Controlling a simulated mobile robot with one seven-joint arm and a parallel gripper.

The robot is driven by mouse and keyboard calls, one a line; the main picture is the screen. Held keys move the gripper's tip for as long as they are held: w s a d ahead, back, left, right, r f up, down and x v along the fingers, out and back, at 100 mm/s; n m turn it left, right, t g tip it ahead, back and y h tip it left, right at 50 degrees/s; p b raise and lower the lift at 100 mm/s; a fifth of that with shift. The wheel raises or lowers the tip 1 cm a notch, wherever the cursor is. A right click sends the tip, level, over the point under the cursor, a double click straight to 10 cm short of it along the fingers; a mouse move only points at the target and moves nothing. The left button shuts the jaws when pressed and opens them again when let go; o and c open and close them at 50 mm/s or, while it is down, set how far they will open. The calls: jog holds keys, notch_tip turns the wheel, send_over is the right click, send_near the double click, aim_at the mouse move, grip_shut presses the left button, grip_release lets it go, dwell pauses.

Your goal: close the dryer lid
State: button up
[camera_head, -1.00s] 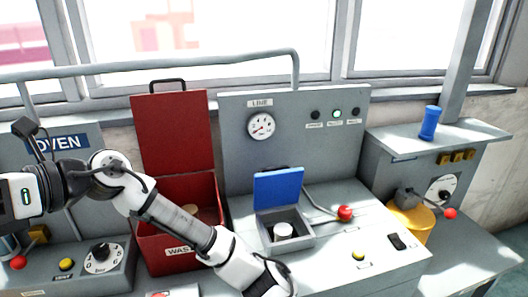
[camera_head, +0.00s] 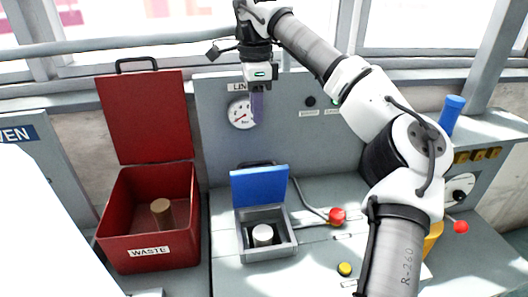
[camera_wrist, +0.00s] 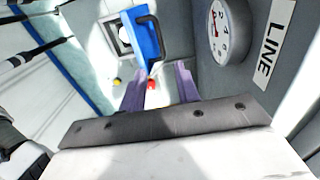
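The blue lid (camera_head: 260,186) stands upright, open, at the back of a small grey box (camera_head: 284,250) on the bench. A white cylinder (camera_head: 262,234) sits inside the box. My gripper (camera_head: 257,110) hangs fingers-down above and behind the lid, in front of the gauge panel, touching nothing that I can see. In the wrist view its two purple fingers (camera_wrist: 160,88) are apart with nothing between them. The blue lid (camera_wrist: 144,36) with its dark handle (camera_wrist: 150,32) shows beyond the fingertips there.
The grey panel (camera_head: 216,140) with a round gauge (camera_head: 240,113) rises close behind my gripper. An open red waste bin (camera_head: 150,225) with a brown cylinder (camera_head: 162,212) stands left. A red-knobbed lever (camera_head: 337,215) and a yellow button (camera_head: 344,269) lie right of the box.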

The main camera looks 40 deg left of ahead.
jog(key=p, duration=0.2)
send_near(258, 181)
jog(key=w+a+f, duration=0.1)
jog(key=f, duration=0.1)
jog(key=w+a+f, duration=0.1)
jog(key=f, duration=0.1)
jog(key=w+a+f, duration=0.1)
jog(key=f, duration=0.1)
jog(key=shift+w+a+f, duration=0.15)
jog(key=shift+w+a, duration=0.1)
jog(key=shift+w, duration=0.15)
grip_shut()
